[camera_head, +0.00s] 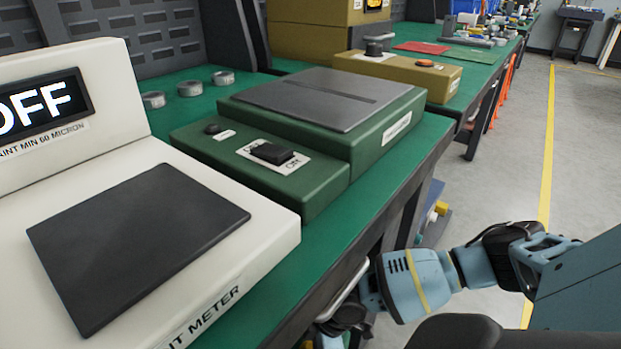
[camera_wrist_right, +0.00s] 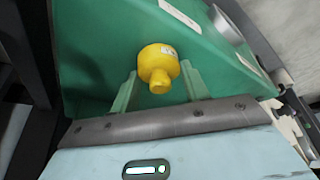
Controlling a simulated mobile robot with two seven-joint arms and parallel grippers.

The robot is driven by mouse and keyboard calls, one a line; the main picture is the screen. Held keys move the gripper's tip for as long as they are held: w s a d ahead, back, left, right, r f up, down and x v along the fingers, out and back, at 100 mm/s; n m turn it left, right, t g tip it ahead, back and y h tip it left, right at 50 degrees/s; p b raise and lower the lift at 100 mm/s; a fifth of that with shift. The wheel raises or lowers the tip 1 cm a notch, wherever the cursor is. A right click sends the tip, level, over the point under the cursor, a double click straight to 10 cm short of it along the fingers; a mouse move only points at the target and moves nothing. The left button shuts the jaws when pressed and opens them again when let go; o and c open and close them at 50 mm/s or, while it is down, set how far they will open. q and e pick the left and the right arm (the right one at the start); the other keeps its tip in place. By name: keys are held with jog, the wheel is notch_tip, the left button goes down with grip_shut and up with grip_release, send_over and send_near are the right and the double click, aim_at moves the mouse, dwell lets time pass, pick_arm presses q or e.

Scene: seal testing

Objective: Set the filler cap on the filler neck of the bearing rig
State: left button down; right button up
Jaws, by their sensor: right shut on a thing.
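A yellow cap-like part (camera_wrist_right: 158,64), with a wide round body and a narrower stub, sits between the two green fingers of my right gripper (camera_wrist_right: 160,86) in the right wrist view. The gripper is shut on it. I take it for the filler cap. Behind it is a green body (camera_wrist_right: 100,45) with white labels and a grey round metal part (camera_wrist_right: 226,24); I cannot tell for sure that this is the bearing rig. No filler neck can be made out. In the head view my right arm reaches down beside the bench's front edge, its fingers hidden. My left gripper is not in view.
The green bench (camera_head: 283,300) bears a white paint meter (camera_head: 250,212) reading OFF, a green switch box (camera_head: 375,140), grey rings (camera_head: 190,88) and an olive box (camera_head: 435,82). Items show under the bench (camera_head: 440,207). The floor (camera_head: 500,170) at right is clear.

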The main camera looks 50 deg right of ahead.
aim_at(311, 346)
jog(key=o, duration=1)
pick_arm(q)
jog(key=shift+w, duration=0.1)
pick_arm(e)
jog(key=shift+r, duration=0.1)
jog(key=shift+r, duration=0.25)
jog(key=p+v, duration=0.2)
jog(key=v, duration=0.2)
jog(key=shift+d+r+p, duration=0.1)
jog(key=shift+r+p, duration=0.25)
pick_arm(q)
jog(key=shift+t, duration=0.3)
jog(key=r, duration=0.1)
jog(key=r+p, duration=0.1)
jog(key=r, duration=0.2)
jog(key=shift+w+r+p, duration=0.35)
pick_arm(e)
jog(key=s+d, duration=0.2)
jog(key=d, duration=0.1)
jog(key=s+d, duration=0.6)
jog(key=shift+d+f, duration=0.1)
